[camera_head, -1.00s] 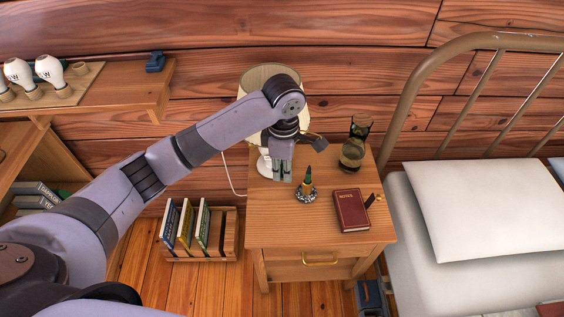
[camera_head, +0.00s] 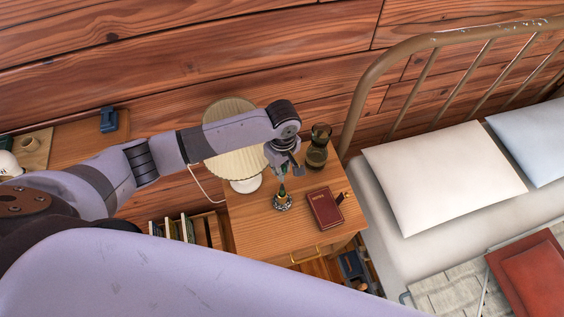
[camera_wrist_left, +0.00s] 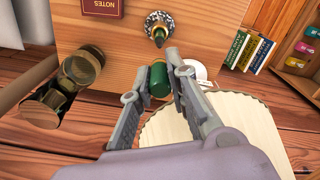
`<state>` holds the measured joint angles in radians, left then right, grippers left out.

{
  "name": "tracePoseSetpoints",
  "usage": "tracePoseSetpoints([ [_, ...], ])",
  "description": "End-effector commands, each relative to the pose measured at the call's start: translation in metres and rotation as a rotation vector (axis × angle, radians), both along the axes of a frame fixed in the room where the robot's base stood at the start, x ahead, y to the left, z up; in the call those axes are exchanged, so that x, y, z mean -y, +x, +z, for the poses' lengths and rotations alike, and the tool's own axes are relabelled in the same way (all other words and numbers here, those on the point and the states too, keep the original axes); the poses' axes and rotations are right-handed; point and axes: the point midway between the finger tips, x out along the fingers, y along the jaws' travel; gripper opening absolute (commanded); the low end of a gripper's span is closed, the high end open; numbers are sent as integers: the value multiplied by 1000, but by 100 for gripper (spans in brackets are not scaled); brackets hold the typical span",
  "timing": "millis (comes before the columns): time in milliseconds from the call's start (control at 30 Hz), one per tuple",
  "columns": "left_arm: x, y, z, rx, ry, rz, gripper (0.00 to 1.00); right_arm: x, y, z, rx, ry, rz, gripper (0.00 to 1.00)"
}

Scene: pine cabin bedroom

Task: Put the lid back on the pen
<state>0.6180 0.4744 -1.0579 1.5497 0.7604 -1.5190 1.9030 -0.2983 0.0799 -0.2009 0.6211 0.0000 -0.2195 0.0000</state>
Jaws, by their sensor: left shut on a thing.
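The pen (camera_head: 282,192) stands upright in a round mottled holder (camera_head: 282,205) on the nightstand (camera_head: 248,222). In the left wrist view the pen (camera_wrist_left: 159,38) shows a dark body and a gold-coloured part, just beyond my fingers. My left gripper (camera_head: 282,172) is above the pen in the head view. In the left wrist view my left gripper (camera_wrist_left: 157,66) is shut on the green lid (camera_wrist_left: 159,82), held between its two fingers. The lid looks apart from the pen there; their exact alignment is hard to tell. My right gripper is out of view.
A red notebook (camera_head: 325,209) lies right of the holder. An hourglass-like glass object (camera_head: 317,152) stands behind it. A lamp (camera_head: 232,135) stands at the back left of the nightstand. The bed (camera_head: 390,235) is to the right. The nightstand's front left is clear.

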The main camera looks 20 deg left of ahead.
Motion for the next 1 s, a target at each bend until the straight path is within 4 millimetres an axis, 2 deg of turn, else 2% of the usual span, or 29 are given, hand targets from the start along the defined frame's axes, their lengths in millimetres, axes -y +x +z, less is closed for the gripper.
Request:
tracePoseSetpoints([
  [233, 0, 1, -17, 2, -1, 1, 5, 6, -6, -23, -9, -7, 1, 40],
  [600, 0, 1, -43, 1, 0, 1, 5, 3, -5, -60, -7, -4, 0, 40],
  [800, 0, 0, -56, -1, -1, 3, 5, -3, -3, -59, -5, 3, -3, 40],
  [1000, 0, 1, -61, 0, 0, 3, 5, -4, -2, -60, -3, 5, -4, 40],
])
